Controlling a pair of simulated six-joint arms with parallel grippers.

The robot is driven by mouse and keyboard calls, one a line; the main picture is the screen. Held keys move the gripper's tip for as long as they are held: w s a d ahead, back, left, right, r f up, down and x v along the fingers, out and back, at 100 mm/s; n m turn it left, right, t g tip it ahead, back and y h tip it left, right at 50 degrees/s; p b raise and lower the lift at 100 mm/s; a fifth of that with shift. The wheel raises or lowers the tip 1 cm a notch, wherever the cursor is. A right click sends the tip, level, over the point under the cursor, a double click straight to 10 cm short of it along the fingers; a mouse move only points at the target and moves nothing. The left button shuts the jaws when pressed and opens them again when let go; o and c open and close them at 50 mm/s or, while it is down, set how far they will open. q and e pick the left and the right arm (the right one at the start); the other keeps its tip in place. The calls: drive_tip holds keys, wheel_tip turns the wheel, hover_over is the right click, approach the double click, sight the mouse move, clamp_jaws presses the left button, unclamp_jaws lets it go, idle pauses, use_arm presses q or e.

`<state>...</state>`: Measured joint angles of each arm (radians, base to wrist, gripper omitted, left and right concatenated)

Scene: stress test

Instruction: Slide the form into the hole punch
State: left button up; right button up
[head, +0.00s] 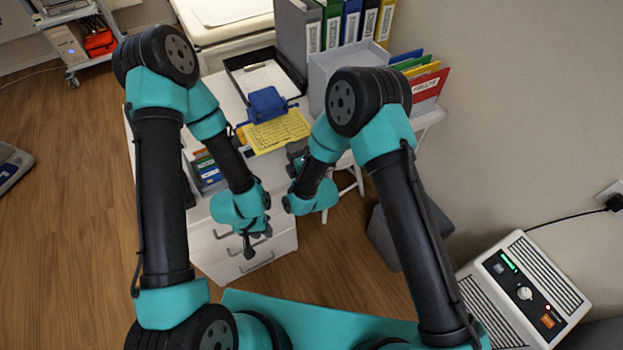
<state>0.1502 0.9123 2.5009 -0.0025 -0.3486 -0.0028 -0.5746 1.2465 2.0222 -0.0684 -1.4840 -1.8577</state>
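The yellow form (277,132), with dark printed lines, lies at the front of the white desk top. Its back edge meets the blue hole punch (268,104); I cannot tell whether the edge is inside the punch's slot. My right gripper (296,154) is close to the form's front right corner. Its fingers are small and dark, so I cannot tell whether they grip the paper. My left gripper (249,250) hangs low in front of the white drawers, away from the form, and its fingers are too small to read.
A black tray with a clipboard (262,78) stands behind the punch. Binders (335,25), a grey box and coloured folders (424,80) fill the back right. A holder with coloured files (207,168) is at left. A white machine (523,290) stands at lower right.

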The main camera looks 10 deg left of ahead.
drive_tip(key=v, duration=1.4)
drive_tip(key=d+f+m+g+h, duration=0.3)
drive_tip(key=d+f+m, duration=0.2)
drive_tip(key=d+m, duration=0.3)
drive_tip(key=d+f+m+g+h, duration=0.3)
drive_tip(key=d+f+m, duration=0.25)
drive_tip(key=d, duration=0.35)
drive_tip(key=s+d+f+m+g+h, duration=0.1)
drive_tip(key=s+d+f+m+g, duration=0.1)
drive_tip(key=s+d+m+g, duration=0.5)
drive_tip(key=s+d+m, duration=0.4)
drive_tip(key=d+m, duration=0.2)
drive_tip(key=m, duration=0.1)
drive_tip(key=shift+s+d+f, duration=0.25)
drive_tip(key=shift+f, duration=0.05)
drive_tip(key=shift+h, duration=0.3)
